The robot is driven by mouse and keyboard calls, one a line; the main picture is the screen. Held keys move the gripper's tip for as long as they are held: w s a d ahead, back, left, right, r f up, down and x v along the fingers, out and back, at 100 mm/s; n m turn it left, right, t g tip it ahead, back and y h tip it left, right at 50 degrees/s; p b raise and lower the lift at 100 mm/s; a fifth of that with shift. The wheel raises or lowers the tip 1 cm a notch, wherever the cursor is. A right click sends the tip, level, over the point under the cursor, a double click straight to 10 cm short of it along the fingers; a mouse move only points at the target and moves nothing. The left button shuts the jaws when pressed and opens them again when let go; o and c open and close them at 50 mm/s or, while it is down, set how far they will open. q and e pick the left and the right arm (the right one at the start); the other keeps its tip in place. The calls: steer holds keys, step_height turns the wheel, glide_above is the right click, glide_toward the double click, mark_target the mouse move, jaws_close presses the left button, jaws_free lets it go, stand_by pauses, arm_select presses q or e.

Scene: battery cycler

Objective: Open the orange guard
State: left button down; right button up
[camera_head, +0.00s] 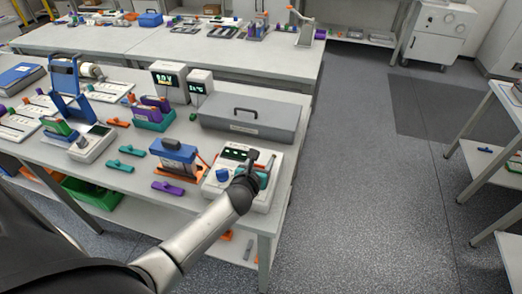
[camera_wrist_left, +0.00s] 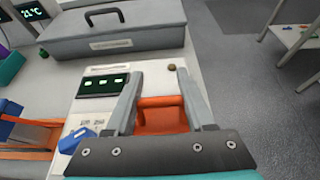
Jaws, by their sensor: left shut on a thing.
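The white battery cycler (camera_head: 217,186) stands at the right front corner of the near table, with a dark display (camera_head: 235,154) and a blue knob (camera_head: 222,174). The orange guard (camera_wrist_left: 163,116) shows in the left wrist view on the cycler's top, right of the display. My left gripper (camera_head: 262,158) is over the cycler's right part and hides the guard in the head view. In the left wrist view its two grey fingers (camera_wrist_left: 159,76) are on either side of the guard and shut on it. My right gripper is not in view.
A grey case (camera_head: 250,118) with a black handle lies behind the cycler. A blue and orange battery holder (camera_head: 178,158) stands to its left, with a purple clip (camera_head: 168,188) in front. Open floor (camera_head: 350,180) lies right of the table.

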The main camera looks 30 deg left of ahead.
arm_select(q)
steer(key=shift+w+a+r+g+p, duration=0.25)
steer(key=shift+g+p, duration=0.45)
steer(key=shift+p, duration=0.8)
steer(key=shift+w+a+r+g+p, duration=0.1)
steer(key=shift+w+g+p, duration=0.2)
steer(key=shift+g+p, duration=0.8)
steer(key=shift+w+f+h+p, duration=0.15)
steer(key=shift+h+p, duration=0.25)
steer(key=shift+p, duration=0.45)
steer(key=shift+w+g, duration=0.3)
steer(key=shift+g, duration=0.4)
steer(key=shift+w+a+f+g+h+b, duration=0.15)
steer(key=shift+f+g+h+b, duration=0.2)
steer(key=shift+g, duration=0.35)
steer(key=shift+w+f+g+b, duration=0.1)
steer(key=shift+w+g+b, duration=0.05)
steer(key=shift+g+b, duration=0.55)
steer(key=g+b, duration=0.1)
steer(key=b, duration=0.3)
steer(key=f+g+h+b, duration=0.1)
steer(key=g+b, duration=0.1)
steer(key=b, duration=0.3)
steer(key=w+g+b, duration=0.1)
steer(key=b, duration=0.3)
steer(key=shift+f+g+h, duration=0.25)
steer(key=shift+g, duration=0.15)
steer(key=shift+s+g+b, duration=0.1)
steer(key=shift+g+b, duration=0.3)
steer(key=shift+b, duration=0.85)
